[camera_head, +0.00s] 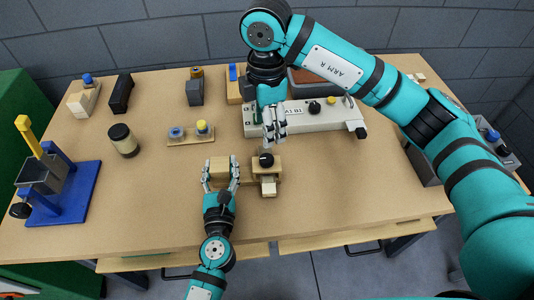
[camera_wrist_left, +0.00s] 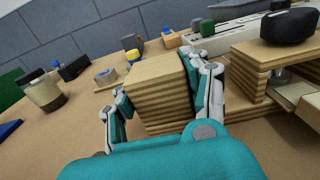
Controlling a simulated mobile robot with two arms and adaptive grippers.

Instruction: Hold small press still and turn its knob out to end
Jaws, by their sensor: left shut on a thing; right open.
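The small press (camera_head: 266,178) is a layered pale wood frame on the front middle of the table, with a black knob (camera_head: 266,160) on top. It also shows at the right of the left wrist view (camera_wrist_left: 248,72), with the knob (camera_wrist_left: 290,25) above it. My left gripper (camera_head: 221,172) is shut on a layered wooden block (camera_wrist_left: 160,90) beside the frame. The block looks like the press's end block, but a finger hides the join. My right gripper (camera_head: 274,128) is open and empty, pointing down just behind the knob.
A long pale machine (camera_head: 305,117) with knobs stands behind the press. A small board (camera_head: 190,139) with two round pieces and a jar (camera_head: 124,140) are to the left. A blue stand (camera_head: 75,195) is at far left. The table's front right is clear.

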